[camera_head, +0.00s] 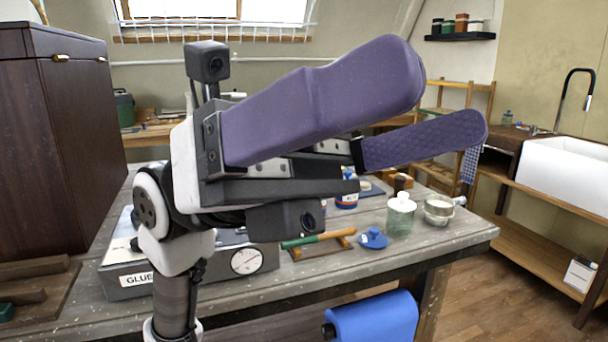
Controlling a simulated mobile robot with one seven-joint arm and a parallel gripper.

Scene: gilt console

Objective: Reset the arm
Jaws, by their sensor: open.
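My gripper (452,112) is raised in front of the workbench in the head view, pointing to the right. Its two purple fingers are spread apart, with nothing between them. My arm comes up from the bottom left and bends at the wrist. The gripper and wrist hide part of the bench top and the back of the room.
The grey workbench (440,247) holds a glue box with a dial (130,283), a green-and-orange-handled tool (318,239), a blue lid (373,238), a glass jar (400,217) and a metal pot (438,209). A dark wooden cabinet (60,140) stands left. A blue roll (375,318) hangs below.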

